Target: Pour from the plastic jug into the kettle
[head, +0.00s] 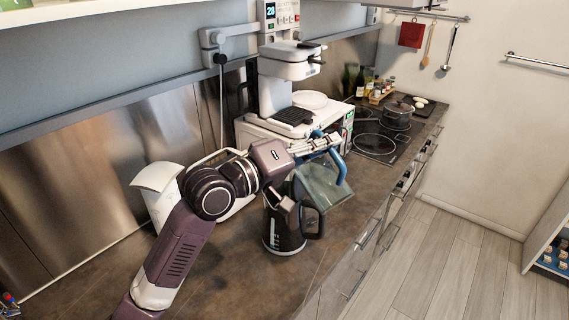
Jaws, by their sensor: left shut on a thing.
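The plastic jug (322,184) is clear greenish with a blue rim and handle. It is tilted above the kettle, with its lower part close over the kettle's top right. My left gripper (316,147) is shut on the jug at its blue upper part and hides some of it. The kettle (281,231) is dark with a black handle on its right and stands upright on the brown countertop (225,270). My gripper and the jug cover its top, so I cannot tell if its lid is open. I cannot make out any liquid. My right gripper is out of view.
A white coffee machine (291,62) stands on a white appliance (258,132) behind the jug. A white container (157,190) is left of my arm. A pot (398,112) sits on the black hob (375,143) at the far right. The front counter is clear.

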